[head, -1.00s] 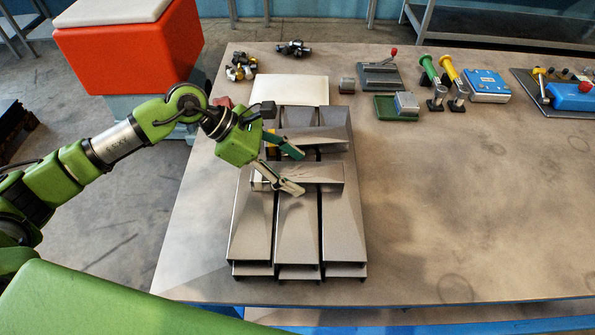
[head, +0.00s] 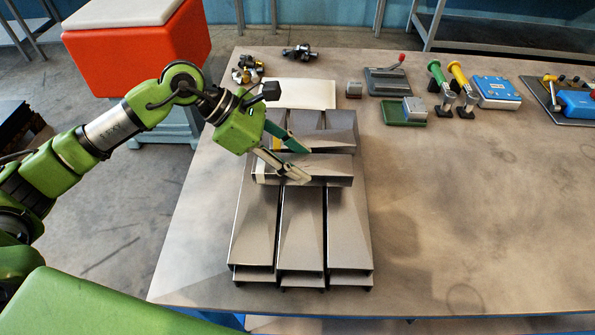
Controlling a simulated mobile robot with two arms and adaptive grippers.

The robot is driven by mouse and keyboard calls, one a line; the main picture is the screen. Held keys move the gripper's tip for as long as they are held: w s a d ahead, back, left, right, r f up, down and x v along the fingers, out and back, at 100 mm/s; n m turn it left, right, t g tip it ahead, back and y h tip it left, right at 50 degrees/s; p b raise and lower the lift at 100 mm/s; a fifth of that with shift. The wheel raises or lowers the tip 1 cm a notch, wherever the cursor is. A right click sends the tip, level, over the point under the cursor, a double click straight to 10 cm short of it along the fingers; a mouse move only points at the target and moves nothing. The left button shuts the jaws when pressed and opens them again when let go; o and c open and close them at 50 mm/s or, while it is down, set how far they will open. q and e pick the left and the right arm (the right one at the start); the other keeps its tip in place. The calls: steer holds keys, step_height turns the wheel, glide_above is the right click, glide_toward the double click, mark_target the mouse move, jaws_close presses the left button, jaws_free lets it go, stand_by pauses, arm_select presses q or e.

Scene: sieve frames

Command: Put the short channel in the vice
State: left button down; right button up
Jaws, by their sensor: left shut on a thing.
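A short grey channel (head: 335,170) lies crosswise over the stack of long grey channels (head: 300,228). My left gripper (head: 306,165) comes in from the left and is shut on this short channel, one finger on its far side and one on its near side. I cannot tell whether the channel is clear of the stack. Another grey piece (head: 340,138) lies crosswise just behind it, partly hidden by the gripper. A grey device with a red-tipped lever (head: 388,82) stands at the back; I cannot tell whether it is the vice. My right gripper is not in view.
A pale sheet (head: 300,93) lies behind the stack. A green tray (head: 390,113), green-handled (head: 437,74) and yellow-handled (head: 458,74) clamps, a blue box (head: 495,92) and a blue device (head: 577,103) stand along the back right. The table's right front is clear.

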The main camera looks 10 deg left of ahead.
arm_select(q)
steer(key=s+a+r+b, duration=0.2)
steer(key=s+r+b, duration=0.3)
steer(key=s+r, duration=0.4)
steer(key=s, duration=0.4)
steer(key=shift+s+r, duration=0.3)
steer(key=shift+s, duration=0.1)
